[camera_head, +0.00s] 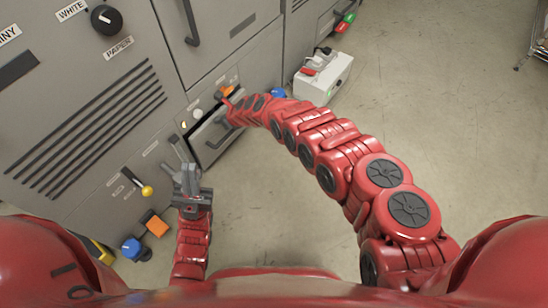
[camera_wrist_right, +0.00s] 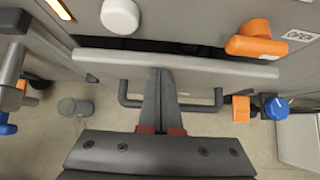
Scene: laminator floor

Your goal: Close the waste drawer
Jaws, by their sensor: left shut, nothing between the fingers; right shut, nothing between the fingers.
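The waste drawer (camera_head: 209,143) is a grey front low in the machine. In the right wrist view, the drawer front (camera_wrist_right: 230,69) stands out from the cabinet, with a dark gap behind its top edge. Its dark bar handle (camera_wrist_right: 200,107) is below that edge. My right gripper (camera_wrist_right: 160,74) is shut and empty, its fingertips at the middle of the front; I cannot tell whether they touch. In the head view my right arm largely hides this gripper. My left gripper (camera_head: 178,146) is shut and empty, left of the drawer in the picture.
An orange handle (camera_wrist_right: 256,39) and a white knob (camera_wrist_right: 120,16) sit above the drawer. A yellow-tipped lever (camera_head: 146,190) and a blue knob (camera_head: 131,248) stick out near my left gripper. A white box (camera_head: 324,78) stands on the floor. Open floor lies right.

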